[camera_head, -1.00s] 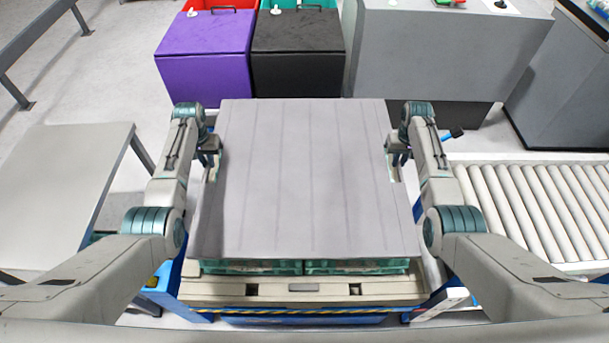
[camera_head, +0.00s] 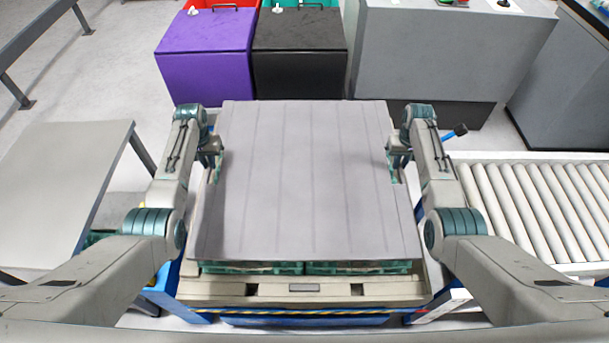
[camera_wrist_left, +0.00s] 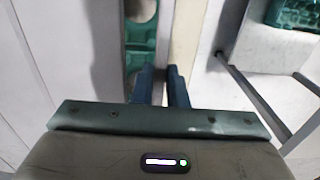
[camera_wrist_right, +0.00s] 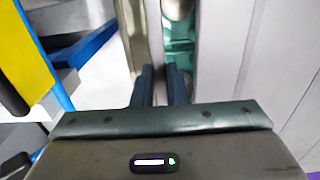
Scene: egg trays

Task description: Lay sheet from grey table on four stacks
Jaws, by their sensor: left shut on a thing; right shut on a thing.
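The grey sheet (camera_head: 305,180) is a large flat ribbed panel in the middle of the head view. It covers most of the green stacks (camera_head: 250,268), whose front sides show under its near edge. I cannot tell whether it touches them. My left gripper (camera_head: 213,172) is shut on the sheet's left edge, and my right gripper (camera_head: 393,170) is shut on its right edge. The fingers of the left (camera_wrist_left: 160,85) and right (camera_wrist_right: 160,85) grippers also show in the wrist views, with the sheet beside them. The grey table (camera_head: 60,180) at the left is bare.
The stacks stand on a beige pallet (camera_head: 300,290) above a blue frame. A roller conveyor (camera_head: 540,210) runs at the right. A purple bin (camera_head: 205,60), a black bin (camera_head: 298,65) and a grey cabinet (camera_head: 445,50) stand behind.

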